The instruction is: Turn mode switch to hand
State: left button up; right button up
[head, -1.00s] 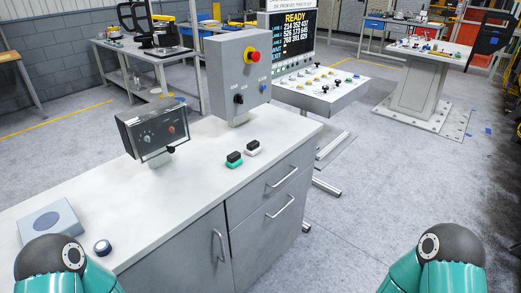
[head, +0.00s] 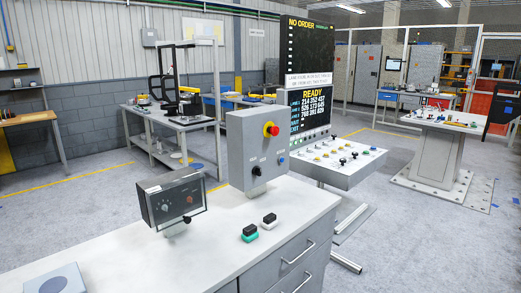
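A grey control box (head: 257,150) stands upright on the white cabinet top. It has a red emergency button with a yellow collar (head: 271,129), a small blue button (head: 281,161) and a black rotary switch (head: 256,170). The rotary switch may be the mode switch; its labels are too small to read, so I cannot tell its setting. A second, dark box (head: 173,200) with two knobs stands to its left. Neither of my grippers is in view.
A green-and-black block (head: 250,233) and a white-and-black block (head: 268,221) lie on the white cabinet top (head: 190,255). A flat grey pad (head: 55,282) is at front left. A button console (head: 345,165) stands behind, under a screen reading READY (head: 314,110).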

aim_at(256, 170)
jog(key=k, duration=0.45)
jog(key=z, duration=1.35)
jog(key=i, duration=2.4)
jog(key=u, duration=2.2)
